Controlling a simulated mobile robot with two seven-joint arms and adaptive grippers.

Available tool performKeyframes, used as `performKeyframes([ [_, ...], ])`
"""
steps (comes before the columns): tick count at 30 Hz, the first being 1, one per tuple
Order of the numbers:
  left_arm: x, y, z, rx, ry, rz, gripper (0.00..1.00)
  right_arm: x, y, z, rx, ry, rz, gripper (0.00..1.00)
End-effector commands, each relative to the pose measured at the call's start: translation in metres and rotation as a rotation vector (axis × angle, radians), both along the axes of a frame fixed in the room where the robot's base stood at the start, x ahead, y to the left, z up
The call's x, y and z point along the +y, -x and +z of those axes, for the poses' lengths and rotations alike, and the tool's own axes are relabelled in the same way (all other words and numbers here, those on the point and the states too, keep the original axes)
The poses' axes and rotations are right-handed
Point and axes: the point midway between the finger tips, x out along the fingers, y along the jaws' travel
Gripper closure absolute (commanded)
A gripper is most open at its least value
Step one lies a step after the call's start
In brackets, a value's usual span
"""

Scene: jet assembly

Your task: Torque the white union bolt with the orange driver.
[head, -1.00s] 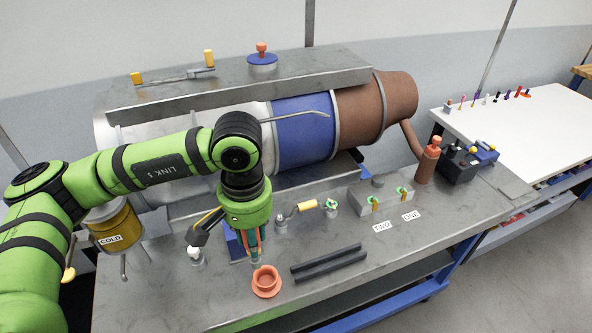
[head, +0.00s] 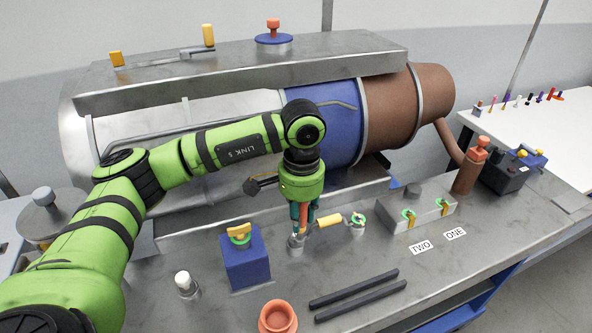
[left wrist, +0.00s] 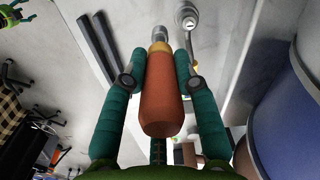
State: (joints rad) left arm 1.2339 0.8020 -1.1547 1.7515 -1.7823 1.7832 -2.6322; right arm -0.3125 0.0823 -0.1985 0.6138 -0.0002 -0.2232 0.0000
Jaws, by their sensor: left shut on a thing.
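My left gripper (head: 302,208) points down over the middle of the bench, shut on the orange driver. In the left wrist view the driver (left wrist: 160,100) stands between the two teal fingers (left wrist: 159,75), its yellow collar and metal tip facing away. In the head view the tip is at a grey metal fitting (head: 296,246); I cannot tell if they touch. A white-topped bolt (head: 183,279) on a metal base stands to the left, apart from the driver, and looks like the union bolt. A small green part, perhaps my right gripper (left wrist: 10,18), shows at the wrist view's upper left.
A lever with a yellow handle (head: 323,221) lies right beside the fitting. A blue block (head: 246,262) stands left, an orange cup (head: 278,317) and black rails (head: 355,290) in front. The large engine (head: 330,125) fills the back.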

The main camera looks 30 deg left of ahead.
Motion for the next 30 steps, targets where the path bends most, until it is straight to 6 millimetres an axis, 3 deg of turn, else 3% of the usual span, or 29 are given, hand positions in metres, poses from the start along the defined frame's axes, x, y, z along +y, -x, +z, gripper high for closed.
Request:
performKeyframes([
  [1,0.007,-0.010,0.018,-0.001,-0.001,-0.037,1.00,0.005,-0.010,0.018,-0.017,-0.008,0.001,0.37],
  [7,0.026,-0.032,0.035,0.003,-0.004,-0.171,1.00,0.011,-0.025,0.038,-0.042,-0.016,0.001,0.37],
  [25,0.030,-0.037,0.033,0.000,-0.003,-0.195,1.00,0.001,-0.010,0.029,-0.015,-0.002,0.002,0.37],
  [30,0.030,-0.037,0.034,0.002,-0.002,0.028,1.00,0.001,-0.010,0.027,-0.016,-0.001,0.001,0.37],
])
